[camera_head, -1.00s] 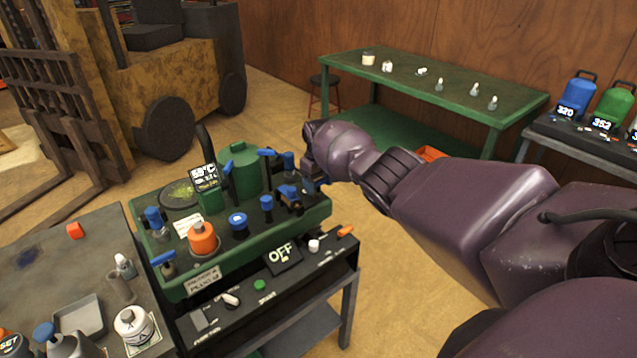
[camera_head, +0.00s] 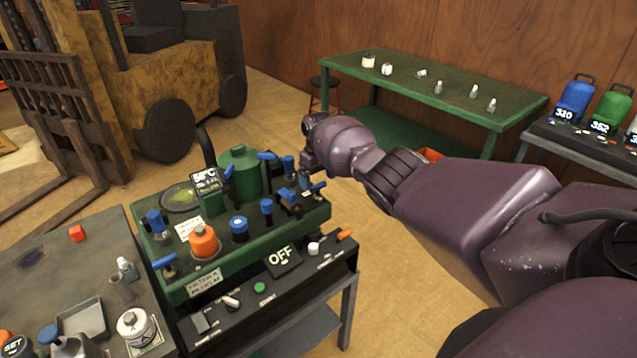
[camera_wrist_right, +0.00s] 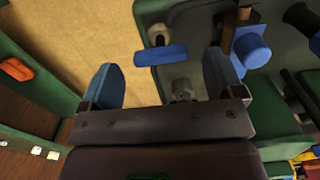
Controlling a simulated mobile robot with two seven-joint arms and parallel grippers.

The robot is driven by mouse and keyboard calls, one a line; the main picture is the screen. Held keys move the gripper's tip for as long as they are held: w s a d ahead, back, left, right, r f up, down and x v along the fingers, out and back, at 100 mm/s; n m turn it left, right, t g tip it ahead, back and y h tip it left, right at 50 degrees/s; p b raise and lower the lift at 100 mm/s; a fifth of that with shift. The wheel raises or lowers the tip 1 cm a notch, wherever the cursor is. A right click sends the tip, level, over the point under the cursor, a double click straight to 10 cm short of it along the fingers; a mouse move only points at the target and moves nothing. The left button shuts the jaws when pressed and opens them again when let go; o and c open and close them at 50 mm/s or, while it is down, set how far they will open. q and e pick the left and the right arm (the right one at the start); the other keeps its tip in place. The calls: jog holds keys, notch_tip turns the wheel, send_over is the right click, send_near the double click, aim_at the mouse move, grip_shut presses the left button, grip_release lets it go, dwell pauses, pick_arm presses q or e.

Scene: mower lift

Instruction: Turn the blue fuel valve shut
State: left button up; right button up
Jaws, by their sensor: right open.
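A blue bar handle (camera_wrist_right: 160,54) shows in the right wrist view, on a small stem at the edge of the green machine, ahead of and between my fingers. It appears to be the blue lever (camera_head: 313,187) at the right end of the green deck in the head view; I cannot tell for sure that it is the fuel valve. My right gripper (camera_wrist_right: 163,82) is open, with a blue-padded finger on each side and nothing between them. In the head view it is partly hidden (camera_head: 306,166), above the deck's right end. My left gripper is out of view.
The green deck (camera_head: 178,288) carries other blue knobs and levers (camera_head: 238,224), an orange cap (camera_head: 203,238) and a green tank (camera_head: 240,172) close by. A grey bench (camera_head: 60,270) stands left, a green table (camera_head: 450,87) behind.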

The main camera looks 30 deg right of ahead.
aim_at(318, 184)
notch_tip(318, 184, up, 6)
jog(key=shift+r+p, duration=0.1)
jog(key=shift+p, duration=0.5)
jog(key=shift+r, duration=0.75)
jog(key=shift+w, duration=0.1)
